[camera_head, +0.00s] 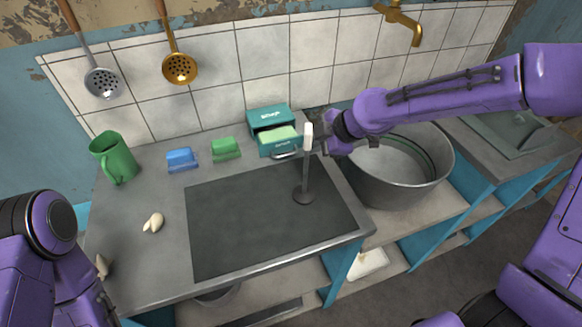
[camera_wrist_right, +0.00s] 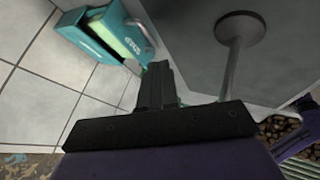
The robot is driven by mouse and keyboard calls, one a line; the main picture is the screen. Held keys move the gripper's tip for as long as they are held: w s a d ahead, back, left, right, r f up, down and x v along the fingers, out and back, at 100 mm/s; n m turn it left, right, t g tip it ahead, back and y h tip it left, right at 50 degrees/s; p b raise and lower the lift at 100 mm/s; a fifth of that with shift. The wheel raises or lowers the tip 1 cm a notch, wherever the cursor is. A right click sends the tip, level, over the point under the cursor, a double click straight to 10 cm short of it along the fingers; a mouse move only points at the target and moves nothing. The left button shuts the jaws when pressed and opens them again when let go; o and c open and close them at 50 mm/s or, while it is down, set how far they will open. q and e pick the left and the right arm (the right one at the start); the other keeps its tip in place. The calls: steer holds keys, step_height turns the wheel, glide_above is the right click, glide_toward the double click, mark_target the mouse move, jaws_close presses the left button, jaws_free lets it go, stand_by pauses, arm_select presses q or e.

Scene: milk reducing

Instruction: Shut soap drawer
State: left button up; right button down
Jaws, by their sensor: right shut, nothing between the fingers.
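The teal soap drawer box (camera_head: 269,118) stands at the back of the counter against the tiled wall. Its drawer (camera_head: 279,147) is pulled out toward the front, with a green soap bar (camera_head: 277,135) inside and a handle on its front. The drawer also shows open in the right wrist view (camera_wrist_right: 122,42). My right gripper (camera_head: 322,140) reaches in from the right and is just right of the drawer, apart from it. In the right wrist view its fingers (camera_wrist_right: 158,72) are shut and empty, pointing toward the drawer's handle side. My left gripper is not visible; only part of the left arm shows at lower left.
A plunger-like upright tool (camera_head: 306,170) with a pale handle stands on the dark panel (camera_head: 260,225), close to my right gripper. A large metal pot (camera_head: 400,185) is below my right arm. Blue and green blocks (camera_head: 182,160) (camera_head: 225,149) and a green mug (camera_head: 116,160) stand left.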

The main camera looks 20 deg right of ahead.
mark_target(280, 140)
steer(key=x, duration=0.9)
steer(key=shift+w+a+f, duration=0.1)
steer(key=shift+a, duration=0.05)
